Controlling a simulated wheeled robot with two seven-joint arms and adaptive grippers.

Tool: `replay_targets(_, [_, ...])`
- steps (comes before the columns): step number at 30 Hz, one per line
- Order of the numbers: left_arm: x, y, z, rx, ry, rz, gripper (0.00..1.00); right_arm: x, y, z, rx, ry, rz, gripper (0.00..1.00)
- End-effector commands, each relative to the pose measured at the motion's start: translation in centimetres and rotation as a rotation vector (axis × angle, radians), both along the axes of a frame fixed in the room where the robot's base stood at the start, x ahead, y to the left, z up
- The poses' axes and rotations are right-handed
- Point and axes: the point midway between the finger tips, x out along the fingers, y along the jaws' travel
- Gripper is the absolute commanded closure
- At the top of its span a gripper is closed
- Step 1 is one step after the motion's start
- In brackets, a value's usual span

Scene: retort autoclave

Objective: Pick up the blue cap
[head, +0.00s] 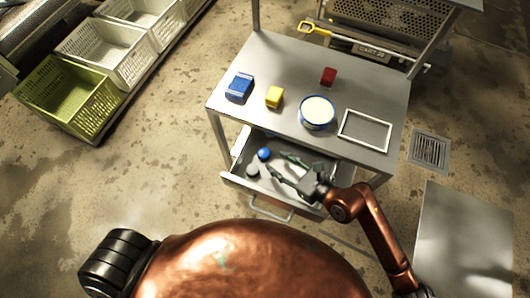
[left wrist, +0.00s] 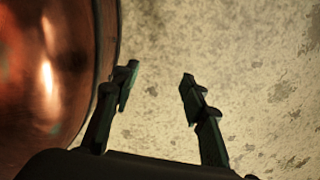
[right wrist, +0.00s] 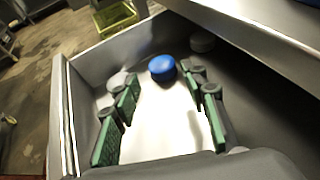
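The blue cap (head: 264,153) lies in the open drawer (head: 232,180) under the metal table. In the right wrist view the blue cap (right wrist: 162,68) is upper middle, beyond my fingertips and between their lines. My right gripper (head: 275,167) reaches into the drawer from the right, open and empty; its green-padded fingers (right wrist: 162,84) show wide apart. One finger appears close to the cap, but I see no contact. My left gripper (left wrist: 157,80) is open and empty over bare floor in the left wrist view; it is not visible in the head view.
Drawer walls and the tabletop (head: 270,65) edge close in around my right gripper. On top are a blue box (head: 239,87), yellow block (head: 274,97), red block (head: 328,76), tin (head: 317,112) and white frame (head: 365,130).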

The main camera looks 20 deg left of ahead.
Motion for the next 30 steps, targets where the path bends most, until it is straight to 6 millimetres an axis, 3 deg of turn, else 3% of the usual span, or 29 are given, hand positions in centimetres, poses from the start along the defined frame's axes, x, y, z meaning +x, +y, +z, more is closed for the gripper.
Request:
replay_targets(8, [1.5, -0.1, 0.3, 0.0, -0.002, 0.007, 0.6, 0.7, 1.6, -0.8, 0.002, 0.0, 0.001, 0.6])
replay_targets(19, [5.2, -0.4, 2.0, -0.003, -0.004, 0.026, 0.6, 2.3, 5.0, -2.7, 0.004, 0.003, -0.001, 0.6])
replay_targets(30, [5.7, -0.4, 2.4, -0.002, -0.004, 0.028, 0.6, 2.5, 5.4, -2.7, 0.003, 0.001, -0.001, 0.62])
